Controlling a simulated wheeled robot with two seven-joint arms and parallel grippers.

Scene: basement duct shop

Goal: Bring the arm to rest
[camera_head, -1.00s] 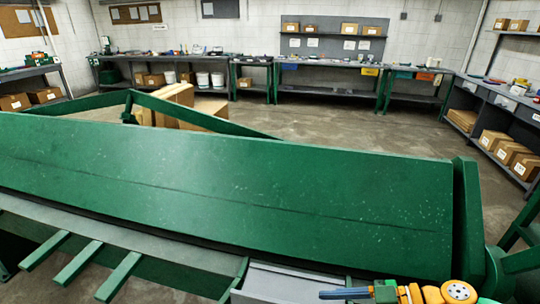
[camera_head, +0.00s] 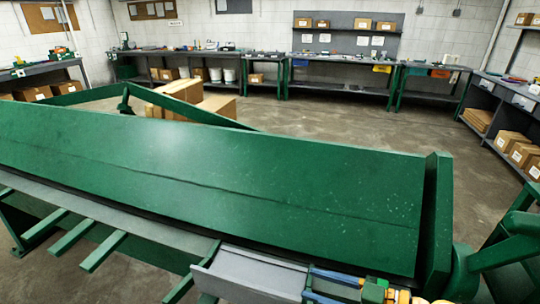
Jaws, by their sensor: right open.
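My right gripper (camera_head: 309,281) shows at the bottom edge, right of the middle. Its two blue fingers point left and stand apart, with nothing seen between them. It is in front of the big green sheet-metal machine (camera_head: 220,185), over or beside a grey metal tray (camera_head: 250,272) at the machine's front. I cannot tell whether it touches the tray. The yellow and white arm behind the fingers is cut off by the bottom edge. My left gripper is not in view.
The green machine with its long sloping panel fills the near space. Green bars (camera_head: 72,236) stick out at its front left. Cardboard boxes (camera_head: 183,92) stand behind it. Workbenches (camera_head: 340,88) line the back wall, and shelves (camera_head: 510,112) stand at right. The concrete floor (camera_head: 350,128) between is clear.

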